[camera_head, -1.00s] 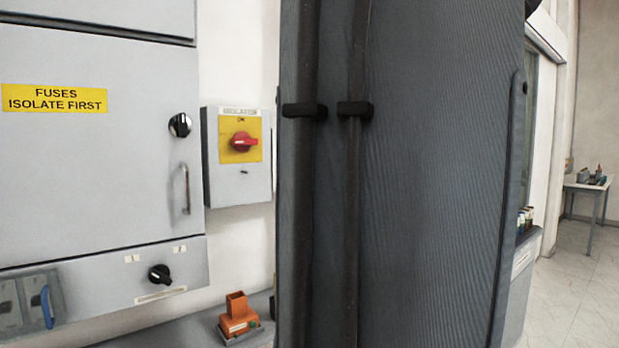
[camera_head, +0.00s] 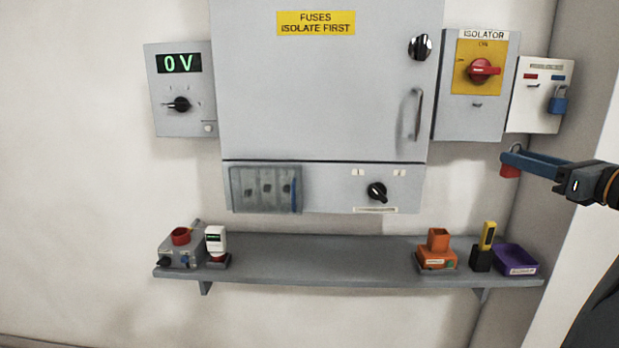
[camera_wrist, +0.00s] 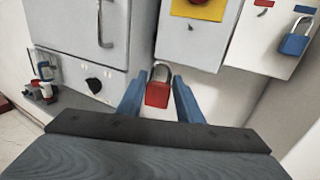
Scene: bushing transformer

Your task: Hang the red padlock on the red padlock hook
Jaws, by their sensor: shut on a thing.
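My gripper (camera_head: 508,162) is shut on the red padlock (camera_head: 510,171), at the right below the isolator. In the wrist view the red padlock (camera_wrist: 158,95) sits between the blue fingers with its shackle up. The padlock board (camera_head: 519,115) is a white panel right of the isolator, above my gripper. It has a red label (camera_head: 531,77) with a small hook (camera_head: 532,87) under it, empty. A blue padlock (camera_head: 557,105) hangs under the blue label. In the wrist view the red label's hook (camera_wrist: 262,14) is at the upper right, apart from the red padlock.
The isolator box (camera_head: 468,116) with its red switch is left of the board. The fuse cabinet (camera_head: 320,90) has a protruding handle (camera_head: 413,114). A grey shelf (camera_head: 330,250) below bears an orange device (camera_head: 437,250), a yellow tester (camera_head: 487,238) and a purple tray (camera_head: 517,270).

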